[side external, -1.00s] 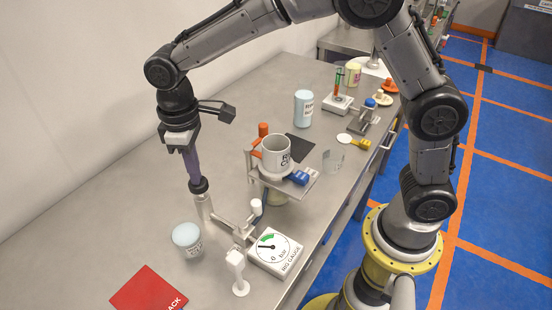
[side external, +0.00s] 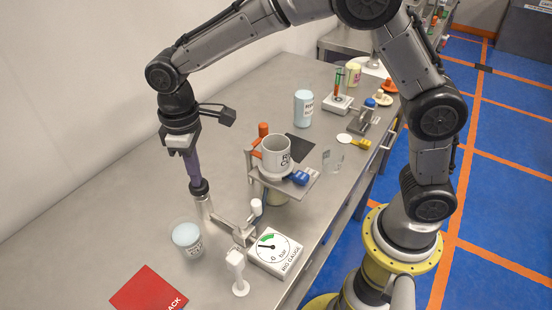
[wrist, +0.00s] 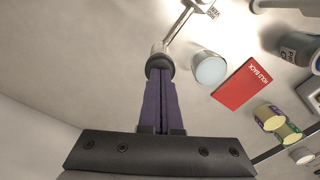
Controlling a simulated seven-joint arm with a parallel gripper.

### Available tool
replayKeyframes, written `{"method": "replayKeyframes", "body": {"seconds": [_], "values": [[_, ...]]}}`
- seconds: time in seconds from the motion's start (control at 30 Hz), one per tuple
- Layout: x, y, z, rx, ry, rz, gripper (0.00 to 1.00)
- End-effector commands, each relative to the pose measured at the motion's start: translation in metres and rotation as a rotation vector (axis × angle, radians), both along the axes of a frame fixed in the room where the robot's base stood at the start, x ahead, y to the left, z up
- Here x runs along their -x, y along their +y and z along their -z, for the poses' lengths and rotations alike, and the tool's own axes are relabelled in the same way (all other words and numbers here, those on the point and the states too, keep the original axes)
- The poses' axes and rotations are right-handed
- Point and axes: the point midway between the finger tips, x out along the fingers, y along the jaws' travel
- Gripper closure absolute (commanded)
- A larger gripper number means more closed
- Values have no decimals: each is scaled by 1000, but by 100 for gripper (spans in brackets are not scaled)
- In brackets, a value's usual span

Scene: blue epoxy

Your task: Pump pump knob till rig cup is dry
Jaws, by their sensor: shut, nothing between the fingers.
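The pump knob (side external: 199,189) is a black cap on top of a silver upright pump cylinder (side external: 204,207). My gripper (side external: 196,181) is shut and empty, pointing down with its purple fingertips at the top of the knob, seemingly touching it. In the wrist view the closed fingers (wrist: 161,76) reach the knob (wrist: 158,61) and partly cover it. The grey rig cup (side external: 275,154) stands upright on a raised metal stand with a blue valve handle (side external: 298,178) and an orange one. The cup's inside shows pale, and its liquid level cannot be told.
A clear beaker (side external: 187,239) with pale blue liquid stands in front of the pump. A gauge (side external: 274,251) reading near 0, a white post (side external: 238,273) and a red card (side external: 148,291) are nearby. A labelled blue jar (side external: 303,108) stands farther back. The left bench is clear.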

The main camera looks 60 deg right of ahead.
Motion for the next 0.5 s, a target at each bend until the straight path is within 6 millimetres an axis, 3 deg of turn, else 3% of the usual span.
{"method": "replayKeyframes", "body": {"seconds": [0.23, 0.5], "values": [[1, 0, 13, 2, 3, 0, 100], [0, 0, 8, 1, 1, 0, 100]]}}
